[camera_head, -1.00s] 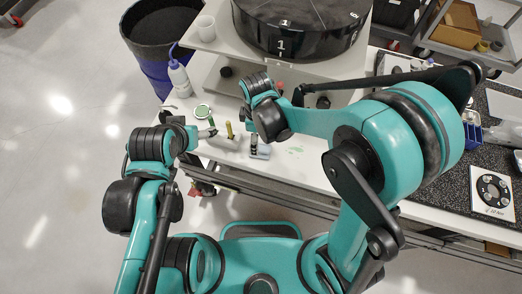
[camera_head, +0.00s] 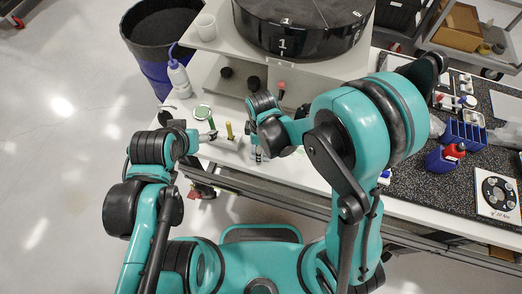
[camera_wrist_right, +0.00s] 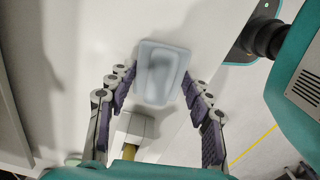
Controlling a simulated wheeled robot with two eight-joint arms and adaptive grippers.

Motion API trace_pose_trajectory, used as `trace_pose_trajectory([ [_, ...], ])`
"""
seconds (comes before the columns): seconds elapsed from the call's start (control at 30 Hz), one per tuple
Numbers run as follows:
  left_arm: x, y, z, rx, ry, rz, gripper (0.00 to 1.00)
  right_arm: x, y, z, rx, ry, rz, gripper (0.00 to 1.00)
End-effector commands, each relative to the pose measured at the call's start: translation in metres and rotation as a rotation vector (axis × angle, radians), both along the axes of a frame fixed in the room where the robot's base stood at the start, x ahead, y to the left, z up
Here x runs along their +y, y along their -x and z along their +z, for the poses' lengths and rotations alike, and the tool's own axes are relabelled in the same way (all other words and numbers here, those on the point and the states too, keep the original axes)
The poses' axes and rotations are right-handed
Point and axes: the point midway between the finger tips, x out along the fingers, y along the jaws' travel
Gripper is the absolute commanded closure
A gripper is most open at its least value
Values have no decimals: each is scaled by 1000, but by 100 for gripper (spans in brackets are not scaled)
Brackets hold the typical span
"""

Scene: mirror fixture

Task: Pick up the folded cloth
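The folded cloth (camera_wrist_right: 163,72) is a pale blue, rounded rectangle lying on the white table in the right wrist view. My right gripper (camera_wrist_right: 160,80) is above it with fingers spread, one fingertip near each side edge of the cloth. I cannot tell if they touch it. In the head view my right gripper (camera_head: 257,153) points down at the table's front part, and the cloth is mostly hidden by the gripper and arm. My left gripper (camera_head: 208,135) is low over the table's front-left edge; its fingers are too small to read.
A white block with a yellow-handled item (camera_head: 230,131) stands between the grippers, close to the right one. A round green-rimmed mirror (camera_head: 203,112), a wash bottle (camera_head: 178,78) and a large black drum (camera_head: 300,25) are behind. A blue rack (camera_head: 463,135) stands at right.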

Motion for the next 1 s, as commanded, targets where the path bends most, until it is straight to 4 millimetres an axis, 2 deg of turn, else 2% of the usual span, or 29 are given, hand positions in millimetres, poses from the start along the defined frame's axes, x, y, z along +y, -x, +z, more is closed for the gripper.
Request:
trace_pose_trajectory([
  [0.37, 0, 0, 1, 0, 0, 0, 24, 0, 0, 4, 0, -1, 0, 69],
  [0.47, 0, 0, 5, 0, 0, 0, 24, 0, 0, 13, 0, -1, 0, 69],
  [0.67, 0, 0, 15, 0, 0, 0, 24, -1, 2, 47, 0, 0, 0, 69],
  [1.0, 0, 0, 32, 0, 0, 0, 24, -52, 60, 90, 0, 0, -2, 69],
])
